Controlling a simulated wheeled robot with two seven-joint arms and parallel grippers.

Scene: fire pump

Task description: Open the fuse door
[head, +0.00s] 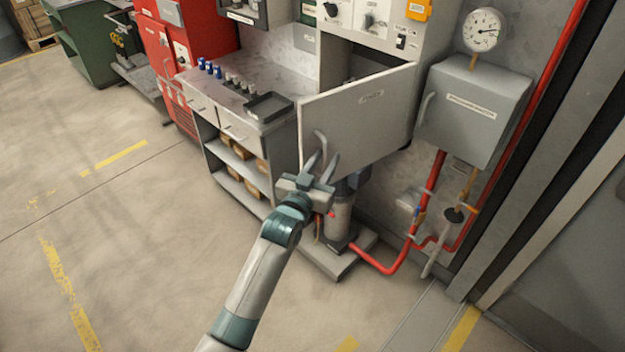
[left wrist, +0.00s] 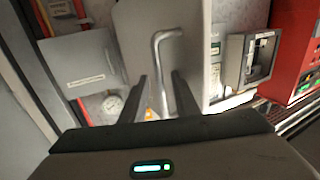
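The fuse door (head: 372,112) is a light grey panel with a small label, standing ajar and swung out from its cabinet. A dark gap into the cabinet (head: 352,66) shows above it. Its bent handle (head: 321,141) sits near the door's left edge. My left gripper (head: 322,164) is at the lower part of the handle, its two fingers apart. In the left wrist view the handle (left wrist: 161,72) shows between the fingers (left wrist: 163,92), with the door (left wrist: 135,22) behind; I cannot tell whether they touch it. My right gripper is in neither view.
A grey box (head: 472,112) with a gauge (head: 484,30) hangs right of the door. A pump (head: 341,220) and red pipe (head: 392,262) stand below. A counter with shelves (head: 236,150) is at the left. The floor (head: 150,230) at the left is clear.

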